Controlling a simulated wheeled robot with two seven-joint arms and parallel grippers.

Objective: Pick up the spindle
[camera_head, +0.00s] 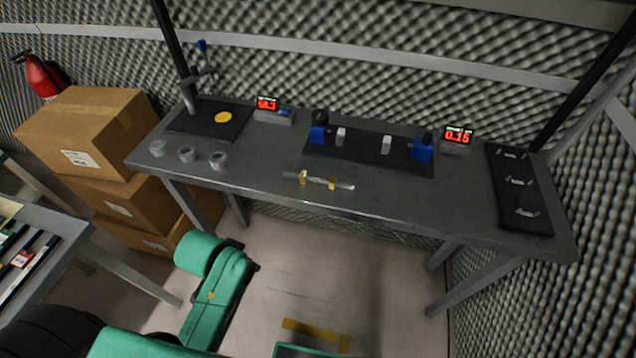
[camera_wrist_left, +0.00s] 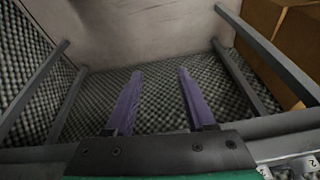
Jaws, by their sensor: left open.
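The spindle (camera_head: 318,181) looks like a slim silvery rod with brass-coloured parts on it. It lies flat near the front edge of the grey table (camera_head: 400,205), about the middle, in the head view. My left gripper (camera_wrist_left: 160,76) shows in the left wrist view with its two purple fingers apart and nothing between them. It points away from the spindle, which is not in that view. In the head view only my green left arm shows, below and in front of the table. My right gripper is in neither view.
Behind the spindle is a dark mat (camera_head: 365,160) with blue fixtures. Several grey rings (camera_head: 187,154) sit at the table's left front. A dark board (camera_head: 519,190) with hooks lies at the right. Cardboard boxes (camera_head: 88,130) stand to the left. The table's front right is clear.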

